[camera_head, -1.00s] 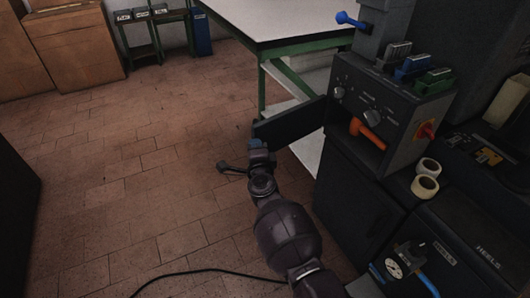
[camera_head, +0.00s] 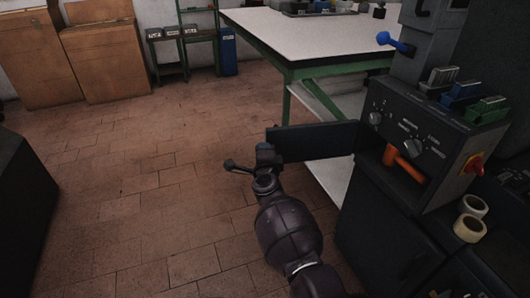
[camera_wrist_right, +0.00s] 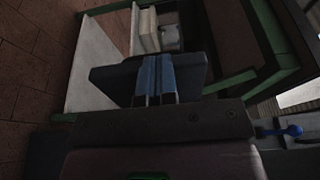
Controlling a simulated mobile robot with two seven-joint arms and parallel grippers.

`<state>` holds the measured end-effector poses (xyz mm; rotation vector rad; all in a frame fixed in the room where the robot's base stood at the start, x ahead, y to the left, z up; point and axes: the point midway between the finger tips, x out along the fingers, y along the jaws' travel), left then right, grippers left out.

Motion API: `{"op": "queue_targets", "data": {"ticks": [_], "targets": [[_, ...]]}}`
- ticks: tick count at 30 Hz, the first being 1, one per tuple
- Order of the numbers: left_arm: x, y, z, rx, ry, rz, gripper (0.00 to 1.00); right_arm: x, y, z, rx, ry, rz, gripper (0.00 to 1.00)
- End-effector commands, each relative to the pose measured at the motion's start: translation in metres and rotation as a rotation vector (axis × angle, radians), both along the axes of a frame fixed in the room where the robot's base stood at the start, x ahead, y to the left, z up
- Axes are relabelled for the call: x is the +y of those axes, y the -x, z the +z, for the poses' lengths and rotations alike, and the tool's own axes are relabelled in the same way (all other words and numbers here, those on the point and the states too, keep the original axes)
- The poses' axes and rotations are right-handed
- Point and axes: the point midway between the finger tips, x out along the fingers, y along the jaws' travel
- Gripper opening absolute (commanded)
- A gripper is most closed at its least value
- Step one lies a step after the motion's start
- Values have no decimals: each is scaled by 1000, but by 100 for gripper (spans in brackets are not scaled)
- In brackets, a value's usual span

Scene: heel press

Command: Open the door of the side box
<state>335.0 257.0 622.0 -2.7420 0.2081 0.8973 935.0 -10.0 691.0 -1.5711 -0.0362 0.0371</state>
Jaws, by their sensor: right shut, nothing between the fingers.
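The side box (camera_head: 408,150) is the dark unit at the right of the head view, with knobs on its face. Its door (camera_head: 322,141) is a dark flat panel that stands open, sticking out to the left from the box. My right gripper (camera_head: 265,152) is at the door's free outer edge. Its fingers are shut with nothing between them. In the right wrist view the blue fingertips (camera_wrist_right: 155,76) are together in front of the dark panel (camera_wrist_right: 108,82); whether they touch it I cannot tell. My left gripper is not in view.
An orange handle (camera_head: 403,164) shows at the box front. A white-topped table (camera_head: 290,38) with green legs stands behind the door, with a lower shelf (camera_head: 333,180). Tape rolls (camera_head: 470,228) lie at the right. The brick-tiled floor (camera_head: 150,190) at the left is clear.

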Motion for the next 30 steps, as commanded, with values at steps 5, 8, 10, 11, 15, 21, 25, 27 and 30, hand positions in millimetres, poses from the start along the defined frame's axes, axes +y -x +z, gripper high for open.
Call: {"op": "queue_targets", "data": {"ticks": [5, 8, 10, 11, 15, 21, 25, 27, 30], "targets": [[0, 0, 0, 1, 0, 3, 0, 0, 0, 1, -1, 0, 0, 0], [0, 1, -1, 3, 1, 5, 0, 0, 0, 1, -1, 0, 0, 0], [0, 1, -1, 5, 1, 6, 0, 0, 0, 1, -1, 0, 0, 0], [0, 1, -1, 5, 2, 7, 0, 0, 0, 1, -1, 0, 0, 0], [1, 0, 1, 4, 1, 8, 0, 0, 4, 3, -2, -1, 0, 0], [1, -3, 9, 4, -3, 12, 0, -1, 22, 7, -7, -1, 0, 0], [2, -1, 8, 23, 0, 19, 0, -2, 38, 8, -8, 0, 0, 0], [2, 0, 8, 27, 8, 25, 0, -2, 47, 8, -7, 0, -1, 0], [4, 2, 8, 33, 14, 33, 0, -3, 59, 8, -8, 0, 0, 0]]}}
